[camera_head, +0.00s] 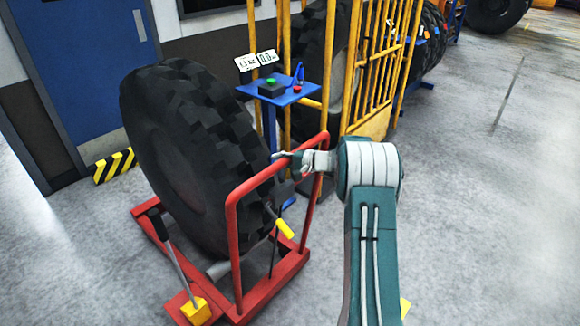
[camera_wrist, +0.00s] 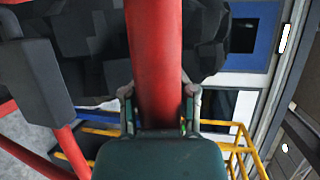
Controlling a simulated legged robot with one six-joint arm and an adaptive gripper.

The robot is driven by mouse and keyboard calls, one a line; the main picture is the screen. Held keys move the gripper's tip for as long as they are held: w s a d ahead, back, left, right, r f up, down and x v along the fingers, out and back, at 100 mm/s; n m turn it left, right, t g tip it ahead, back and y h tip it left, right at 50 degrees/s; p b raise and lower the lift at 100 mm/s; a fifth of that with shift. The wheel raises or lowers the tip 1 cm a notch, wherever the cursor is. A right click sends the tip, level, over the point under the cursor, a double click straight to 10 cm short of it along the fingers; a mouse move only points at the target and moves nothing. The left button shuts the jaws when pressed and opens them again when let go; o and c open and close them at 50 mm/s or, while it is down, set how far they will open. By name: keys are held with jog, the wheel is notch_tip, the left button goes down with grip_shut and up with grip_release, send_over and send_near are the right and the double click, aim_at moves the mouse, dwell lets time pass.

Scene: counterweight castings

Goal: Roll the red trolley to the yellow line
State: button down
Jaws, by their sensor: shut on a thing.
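The red trolley (camera_head: 234,251) stands on the grey floor at the left of the head view, with a large black tyre (camera_head: 186,150) upright on it. Its red push handle rises on the near right side. My gripper (camera_head: 287,160) is at the top bar of that handle, near its right end. In the wrist view the red handle bar (camera_wrist: 154,50) runs between the two fingers of my gripper (camera_wrist: 160,105), which is shut on it.
A yellow cage (camera_head: 380,60) with tyres inside stands behind the trolley. A blue stand (camera_head: 288,92) with buttons is close behind the handle. A blue door (camera_head: 85,60) and a striped block (camera_head: 114,166) are at the left. Floor on the right (camera_head: 480,200) is clear.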

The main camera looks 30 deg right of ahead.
jog(key=shift+w+a+r, duration=0.2)
jog(key=shift+w+a, duration=0.1)
jog(key=shift+w, duration=0.25)
jog(key=shift+w+a+r, duration=0.2)
jog(key=shift+w+a, duration=0.05)
jog(key=shift+w, duration=0.25)
jog(key=shift+s+d+r, duration=0.1)
jog(key=shift+s, duration=0.05)
jog(key=shift+c, duration=1.7)
grip_release()
jog(key=shift+s, duration=0.1)
jog(key=shift+f, duration=0.2)
jog(key=v, duration=1.2)
